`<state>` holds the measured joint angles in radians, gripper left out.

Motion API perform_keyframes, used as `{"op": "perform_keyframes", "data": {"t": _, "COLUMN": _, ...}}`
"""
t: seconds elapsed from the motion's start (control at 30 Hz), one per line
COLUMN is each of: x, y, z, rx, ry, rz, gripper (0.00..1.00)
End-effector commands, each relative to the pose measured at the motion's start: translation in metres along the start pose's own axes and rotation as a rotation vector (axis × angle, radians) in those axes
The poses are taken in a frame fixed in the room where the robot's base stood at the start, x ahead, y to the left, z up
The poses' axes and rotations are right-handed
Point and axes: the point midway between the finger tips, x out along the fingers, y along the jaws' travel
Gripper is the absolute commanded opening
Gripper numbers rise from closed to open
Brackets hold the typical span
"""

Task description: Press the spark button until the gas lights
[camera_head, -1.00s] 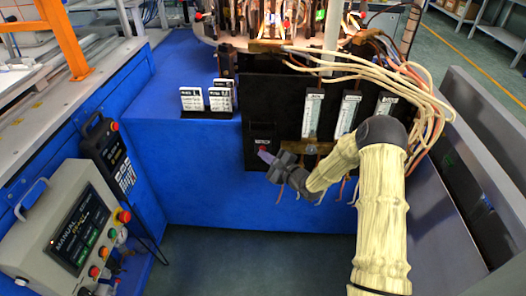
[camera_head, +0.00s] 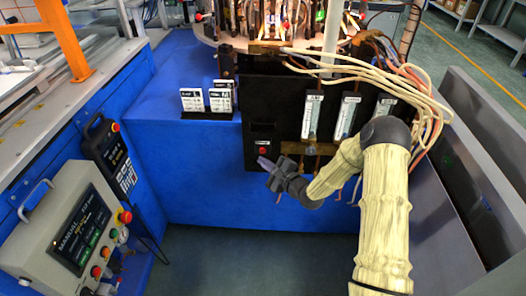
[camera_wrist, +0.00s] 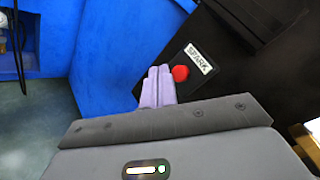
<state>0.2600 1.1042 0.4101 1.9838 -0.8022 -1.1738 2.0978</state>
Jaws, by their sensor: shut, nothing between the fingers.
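The red spark button (camera_head: 263,151) sits on a small black box at the lower left of the black panel (camera_head: 285,95). In the wrist view the button (camera_wrist: 180,73) shows beside a white label reading SPARK (camera_wrist: 198,59). My gripper (camera_head: 263,162) is just below the button in the head view, with its pale purple fingers together and empty. In the wrist view the fingertips (camera_wrist: 159,72) lie just left of the button. The button is uncovered, and the fingers appear apart from it.
Several flow meters (camera_head: 312,115) with copper fittings stand right of the button. Pale hoses (camera_head: 375,68) loop over the panel at upper right. A control box (camera_head: 70,225) and a black handheld unit (camera_head: 108,150) are at left. White cards (camera_head: 192,100) stand on the blue surface.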

Motion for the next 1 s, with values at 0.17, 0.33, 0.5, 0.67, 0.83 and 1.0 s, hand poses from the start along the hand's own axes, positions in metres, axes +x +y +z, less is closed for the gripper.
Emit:
{"op": "perform_keyframes", "data": {"t": 0.17, "x": -0.011, "y": 0.007, "z": 0.009, "rx": 0.002, "ry": 0.0, "rz": 0.001, "gripper": 0.0}}
{"op": "perform_keyframes", "data": {"t": 0.33, "x": -0.02, "y": 0.014, "z": 0.015, "rx": 0.003, "ry": 0.0, "rz": 0.001, "gripper": 0.0}}
{"op": "perform_keyframes", "data": {"t": 0.5, "x": -0.026, "y": 0.018, "z": 0.019, "rx": 0.002, "ry": 0.0, "rz": 0.001, "gripper": 0.0}}
{"op": "perform_keyframes", "data": {"t": 0.67, "x": -0.026, "y": 0.019, "z": 0.019, "rx": 0.0, "ry": 0.0, "rz": 0.0, "gripper": 0.0}}
{"op": "perform_keyframes", "data": {"t": 0.83, "x": -0.026, "y": 0.019, "z": 0.019, "rx": 0.0, "ry": 0.0, "rz": 0.0, "gripper": 0.0}}
{"op": "perform_keyframes", "data": {"t": 1.0, "x": -0.026, "y": 0.018, "z": 0.019, "rx": -0.019, "ry": 0.007, "rz": 0.009, "gripper": 0.0}}
